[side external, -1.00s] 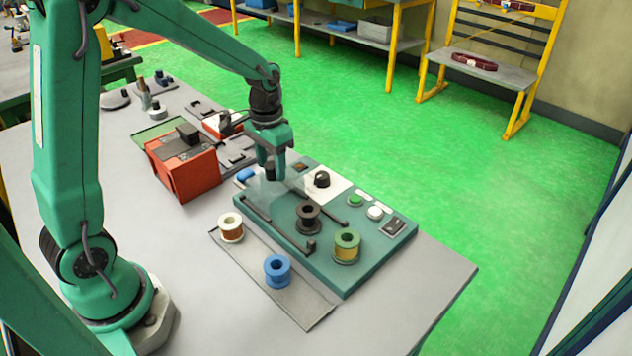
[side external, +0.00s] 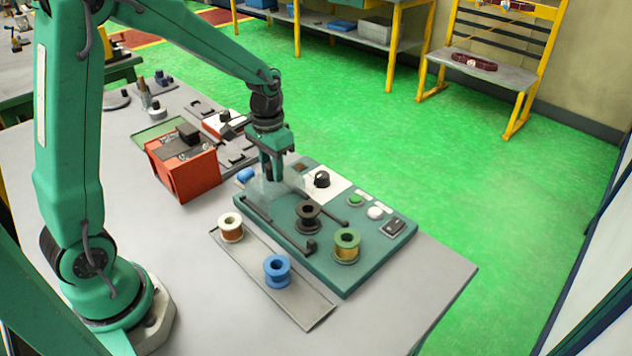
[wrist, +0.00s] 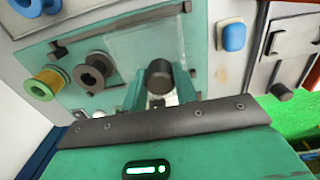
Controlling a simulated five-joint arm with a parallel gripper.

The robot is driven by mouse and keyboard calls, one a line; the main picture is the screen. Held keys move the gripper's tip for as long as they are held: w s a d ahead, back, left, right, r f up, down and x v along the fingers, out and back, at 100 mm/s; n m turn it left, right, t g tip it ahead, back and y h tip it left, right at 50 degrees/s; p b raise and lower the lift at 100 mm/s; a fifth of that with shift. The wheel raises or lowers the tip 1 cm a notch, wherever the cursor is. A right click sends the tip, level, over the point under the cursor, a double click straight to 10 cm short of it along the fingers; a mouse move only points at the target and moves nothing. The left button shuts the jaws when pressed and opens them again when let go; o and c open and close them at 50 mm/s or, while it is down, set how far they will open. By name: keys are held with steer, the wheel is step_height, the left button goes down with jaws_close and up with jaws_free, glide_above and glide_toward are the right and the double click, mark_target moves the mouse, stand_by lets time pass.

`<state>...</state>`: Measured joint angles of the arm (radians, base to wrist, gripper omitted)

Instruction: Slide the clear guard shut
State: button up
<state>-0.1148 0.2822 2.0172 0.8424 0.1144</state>
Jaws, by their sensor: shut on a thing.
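The clear guard (wrist: 135,45) is a see-through pane with a dark round knob (wrist: 159,77). It lies at the left end of two dark rails (side external: 256,209) on the teal winding panel (side external: 340,285). In the side view the pane is faint and its edges are hard to make out. My gripper (side external: 270,180) points down at the guard. In the wrist view its green fingers stand on either side of the knob, shut on it. A black spool (side external: 307,216) stands further right between the rails, apart from the guard.
A green-flanged spool (side external: 346,246) stands on the panel at right. White (side external: 230,228) and blue (side external: 277,270) spools stand on a grey tray (side external: 312,318) in front. An orange box (side external: 190,175) is left of my gripper. The panel's right end carries buttons and a switch (side external: 394,227).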

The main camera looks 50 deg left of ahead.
steer(key=shift+d, duration=5.1)
steer(key=o, duration=0.7)
steer(key=shift+r, duration=3)
steer(key=shift+r, duration=0.1)
